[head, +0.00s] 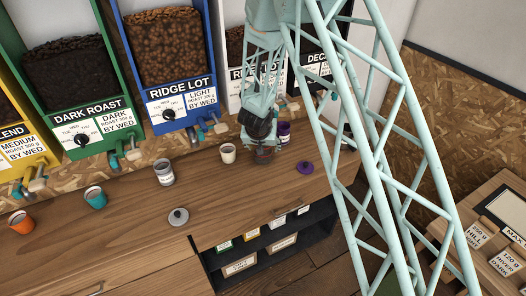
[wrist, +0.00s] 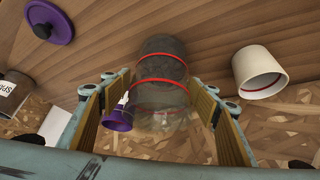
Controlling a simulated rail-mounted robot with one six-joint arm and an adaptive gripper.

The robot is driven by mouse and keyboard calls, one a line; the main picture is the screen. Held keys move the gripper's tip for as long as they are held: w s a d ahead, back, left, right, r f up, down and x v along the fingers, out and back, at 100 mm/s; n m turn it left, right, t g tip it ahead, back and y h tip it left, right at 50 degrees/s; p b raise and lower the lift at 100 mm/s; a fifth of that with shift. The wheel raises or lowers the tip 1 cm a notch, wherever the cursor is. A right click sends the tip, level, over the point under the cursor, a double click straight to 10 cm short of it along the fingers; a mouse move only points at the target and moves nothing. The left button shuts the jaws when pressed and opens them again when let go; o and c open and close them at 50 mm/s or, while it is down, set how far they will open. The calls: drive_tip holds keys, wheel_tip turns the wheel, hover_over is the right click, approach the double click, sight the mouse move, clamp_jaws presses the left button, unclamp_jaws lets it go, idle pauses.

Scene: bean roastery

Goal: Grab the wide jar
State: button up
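The wide jar (wrist: 162,75) is a clear, smoky-looking vessel with red bands, in the middle of the wrist view. In the head view its lower part (head: 264,155) shows on the wooden counter under my gripper (head: 262,135), which hides the rest. A small purple cone-shaped piece (wrist: 118,116) shows between the left finger and the jar.
A white cup (wrist: 258,72) stands close to the right in the wrist view. A purple lid (head: 305,168) and a labelled canister (head: 283,133) are near the jar. A lidless-looking grey jar (head: 164,172), a grey lid (head: 179,216), and teal (head: 95,197) and orange (head: 21,222) cups stand farther left.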

drive_tip(key=c, duration=0.8)
drive_tip(key=shift+r, duration=0.2)
